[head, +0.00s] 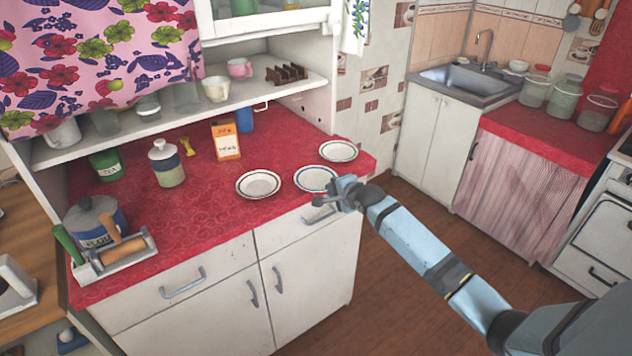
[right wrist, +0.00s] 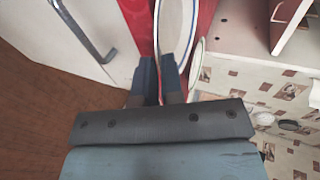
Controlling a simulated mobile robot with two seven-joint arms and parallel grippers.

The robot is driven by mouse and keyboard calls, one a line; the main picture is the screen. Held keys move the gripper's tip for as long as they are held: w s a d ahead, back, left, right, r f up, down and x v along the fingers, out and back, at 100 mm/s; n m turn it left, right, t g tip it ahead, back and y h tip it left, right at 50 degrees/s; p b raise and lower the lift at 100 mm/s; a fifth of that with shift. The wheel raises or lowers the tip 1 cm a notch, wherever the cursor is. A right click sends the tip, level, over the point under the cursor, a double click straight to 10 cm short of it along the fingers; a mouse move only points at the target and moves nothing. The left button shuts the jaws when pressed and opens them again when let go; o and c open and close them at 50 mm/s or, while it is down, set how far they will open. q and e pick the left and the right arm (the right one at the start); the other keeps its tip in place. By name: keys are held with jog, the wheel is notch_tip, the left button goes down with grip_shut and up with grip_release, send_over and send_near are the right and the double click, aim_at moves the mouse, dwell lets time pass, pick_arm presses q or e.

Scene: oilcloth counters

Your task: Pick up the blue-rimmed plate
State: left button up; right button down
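The blue-rimmed plate (head: 313,177) is a white plate near the front right edge of the red counter, between two other plates. It shows steeply foreshortened in the right wrist view (right wrist: 177,28). My right gripper (head: 325,199) is at its near rim, and its fingertips (right wrist: 159,68) are close together with the rim between them. They look shut on the rim. The plate looks level; I cannot tell whether it is clear of the counter. My left gripper is not in view.
A dark-rimmed plate (head: 258,185) lies to the left and another plate (head: 338,151) behind to the right. An orange-and-white box (head: 226,142) and a blue mug (head: 245,120) stand farther back. The shelf (head: 290,92) overhangs the counter's rear.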

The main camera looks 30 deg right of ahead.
dwell(0.4)
notch_tip(320, 180, up, 20)
dwell(0.4)
dwell(0.4)
